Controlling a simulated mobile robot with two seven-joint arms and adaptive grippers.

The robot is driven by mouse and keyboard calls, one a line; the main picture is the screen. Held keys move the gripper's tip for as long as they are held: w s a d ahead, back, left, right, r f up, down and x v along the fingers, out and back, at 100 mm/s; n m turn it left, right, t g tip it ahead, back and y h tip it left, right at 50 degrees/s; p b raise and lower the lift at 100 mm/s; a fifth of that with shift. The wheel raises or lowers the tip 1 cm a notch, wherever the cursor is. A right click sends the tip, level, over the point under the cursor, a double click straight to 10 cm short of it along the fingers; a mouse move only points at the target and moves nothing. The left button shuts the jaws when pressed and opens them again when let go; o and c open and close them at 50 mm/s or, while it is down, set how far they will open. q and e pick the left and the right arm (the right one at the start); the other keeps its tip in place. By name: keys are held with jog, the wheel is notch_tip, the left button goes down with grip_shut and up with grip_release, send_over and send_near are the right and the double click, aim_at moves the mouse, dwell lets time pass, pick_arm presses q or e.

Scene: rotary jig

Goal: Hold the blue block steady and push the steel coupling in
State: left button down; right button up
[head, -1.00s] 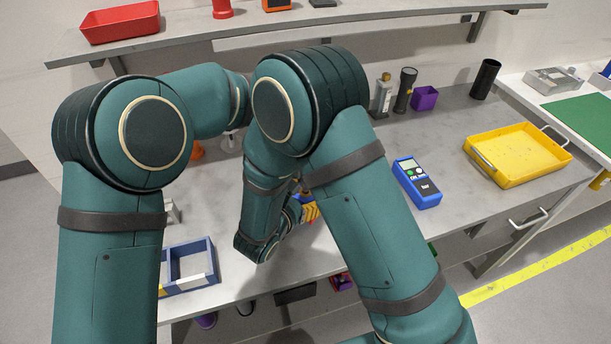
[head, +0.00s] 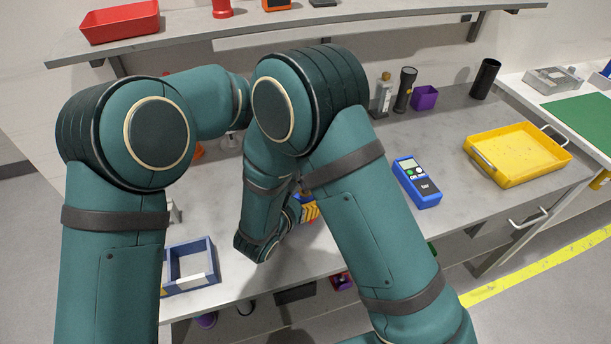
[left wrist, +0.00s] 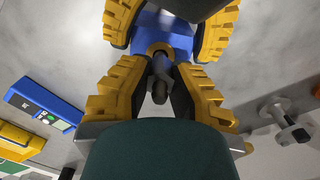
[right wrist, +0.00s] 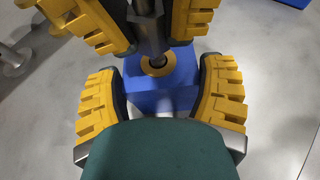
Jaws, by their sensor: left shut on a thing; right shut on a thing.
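The blue block (right wrist: 160,100) is between the yellow-padded fingers of my right gripper (right wrist: 161,76), which is shut on it. A brass ring (right wrist: 158,65) sits in the block's face. The steel coupling (right wrist: 150,35) is held in my left gripper (left wrist: 160,74), and its end meets the brass ring; I cannot tell how deep it sits. The coupling (left wrist: 161,78) and block (left wrist: 180,42) also show in the left wrist view, lined up. In the head view my arms hide most of this; only some yellow finger pads of my right gripper (head: 310,210) show.
A blue meter (head: 418,182) and a yellow tray (head: 518,157) lie to the right on the grey bench. A blue frame-like box (head: 190,268) is near the front left edge. A steel fitting (left wrist: 289,124) stands close by. Bench right of my right arm is partly clear.

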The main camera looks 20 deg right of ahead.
pick_arm(q)
jog(key=shift+f, duration=0.45)
jog(key=c, duration=1)
grip_release()
jog(key=shift+s, duration=0.1)
jog(key=shift+o, duration=0.2)
jog(key=shift+f, duration=0.1)
jog(key=shift+s, duration=0.1)
pick_arm(e)
jog(key=shift+r, duration=0.1)
jog(key=shift+w, duration=0.1)
